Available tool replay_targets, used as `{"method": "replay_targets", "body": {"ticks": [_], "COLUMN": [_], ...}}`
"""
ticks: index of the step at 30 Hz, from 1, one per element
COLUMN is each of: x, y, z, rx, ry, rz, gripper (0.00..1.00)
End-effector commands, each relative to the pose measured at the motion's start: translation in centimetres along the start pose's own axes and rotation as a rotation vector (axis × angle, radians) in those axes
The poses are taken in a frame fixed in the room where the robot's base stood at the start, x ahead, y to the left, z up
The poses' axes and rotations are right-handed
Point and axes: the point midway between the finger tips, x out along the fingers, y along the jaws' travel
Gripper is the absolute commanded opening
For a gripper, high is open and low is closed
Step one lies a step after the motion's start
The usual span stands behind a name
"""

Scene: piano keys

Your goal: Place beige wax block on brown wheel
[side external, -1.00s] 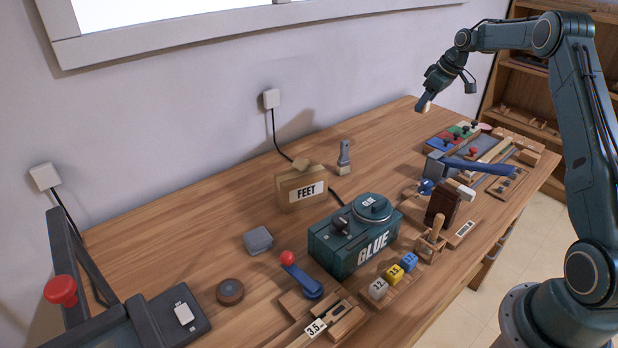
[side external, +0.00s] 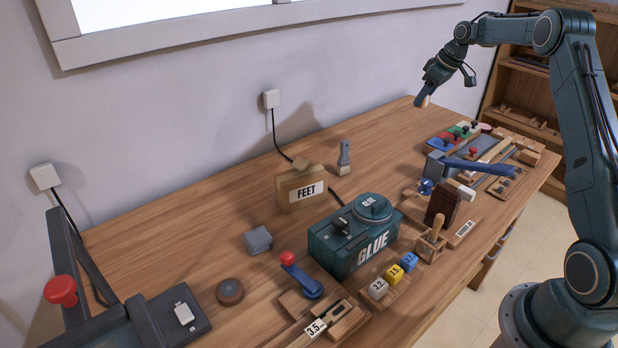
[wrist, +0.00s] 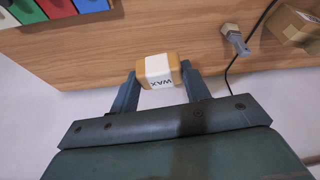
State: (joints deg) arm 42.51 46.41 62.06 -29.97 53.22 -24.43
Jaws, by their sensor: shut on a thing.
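The beige wax block (wrist: 160,71), with a white label reading WAX, is held between the two fingers of my gripper (wrist: 160,85) in the wrist view. In the side view my gripper (side external: 422,101) is raised above the far end of the table, and a small tan part of the block (side external: 424,102) shows at its tip. The brown wheel (side external: 230,291) lies flat on the table at the front left, far from my gripper. Nothing is seen on top of it.
A green glue machine (side external: 352,240) stands mid-table. The FEET box (side external: 299,188), a brush (side external: 344,158), a grey block (side external: 258,240) and a red-knobbed lever (side external: 301,277) are around it. A dark press with a red knob (side external: 62,291) stands at the left.

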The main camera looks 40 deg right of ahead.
Motion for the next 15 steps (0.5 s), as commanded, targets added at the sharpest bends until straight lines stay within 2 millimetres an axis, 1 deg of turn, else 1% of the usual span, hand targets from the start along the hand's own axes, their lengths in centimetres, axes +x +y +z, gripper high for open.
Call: {"method": "replay_targets", "body": {"ticks": [5,8,11,14,15], "x": [0.5,1.0,1.6,2.1,2.3], "y": [-2.3,-4.5,-7.4,-10.6,-12.0], "z": [-1.7,-3.2,-4.9,-6.6,-7.3], "rx": [-0.05,-0.095,-0.153,-0.217,-0.243], "ry": [0.001,0.001,0.0,-0.001,-0.001], "rz": [-0.02,-0.038,-0.062,-0.089,-0.1], "gripper": [0.24,0.24,0.24,0.24,0.24]}}
